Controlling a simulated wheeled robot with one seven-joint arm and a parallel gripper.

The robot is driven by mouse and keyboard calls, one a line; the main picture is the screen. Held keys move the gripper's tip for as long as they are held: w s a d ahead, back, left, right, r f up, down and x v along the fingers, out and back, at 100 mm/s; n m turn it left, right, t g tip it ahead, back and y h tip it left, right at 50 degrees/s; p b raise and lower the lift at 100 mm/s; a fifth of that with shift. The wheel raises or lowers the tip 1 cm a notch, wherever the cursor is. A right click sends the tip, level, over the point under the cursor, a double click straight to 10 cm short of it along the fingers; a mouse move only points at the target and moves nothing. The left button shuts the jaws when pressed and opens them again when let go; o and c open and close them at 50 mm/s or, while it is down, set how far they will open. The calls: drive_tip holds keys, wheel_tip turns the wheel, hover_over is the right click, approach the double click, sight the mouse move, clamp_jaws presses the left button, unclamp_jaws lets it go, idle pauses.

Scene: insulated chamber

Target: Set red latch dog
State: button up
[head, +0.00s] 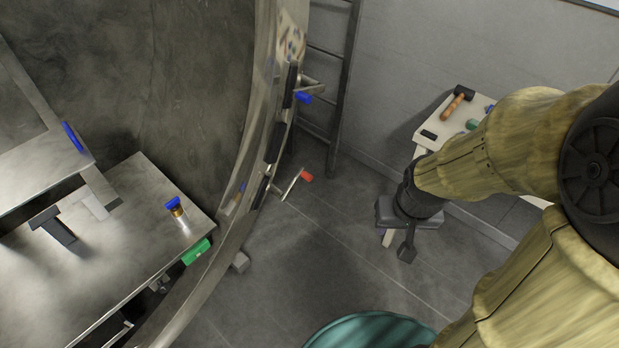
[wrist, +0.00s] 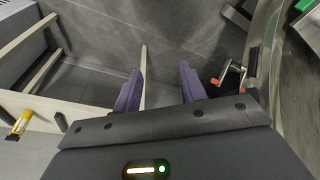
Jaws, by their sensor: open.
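A blue-tipped latch (head: 304,98) sits higher on the chamber rim (head: 262,130). A dark ladder (head: 340,105) stands behind it. A white table (head: 433,128) with a hammer (head: 459,100) is behind my arm. A teal round object (head: 370,332) is at the bottom. Floor between gripper and latch is clear.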

sight(311, 179)
drive_tip(key=w+f+n+t+y+b, duration=0.1)
drive_tip(key=w+f+n+t+b, duration=0.2)
drive_tip(key=w+f, duration=0.55)
drive_tip(key=w+f+n+t+y+b, duration=0.15)
drive_tip(key=w+f+b, duration=0.4)
drive_tip(key=w, duration=0.65)
drive_tip(key=w+a+f+n+t+y+b, duration=0.1)
drive_tip(key=w+a+f+n+y+b, duration=0.1)
drive_tip(key=f+y+b, duration=0.2)
drive_tip(key=w+a+f+n+t+y+b, duration=0.1)
drive_tip(key=w+a+f+t+y+b, duration=0.1)
drive_tip(key=f+y, duration=0.6)
wheel_tip(311, 179, down, 3)
drive_tip(key=shift+w+a+r+n+b, duration=0.15)
drive_tip(key=shift+w+a+n+b, duration=0.2)
drive_tip(key=shift+w+a+b, duration=0.65)
drive_tip(key=shift+s+d+t, duration=0.1)
drive_tip(key=shift+d+t, duration=0.15)
drive_tip(key=shift+t, duration=0.1)
drive_tip(key=x, duration=1.7)
drive_tip(key=shift+a, duration=0.15)
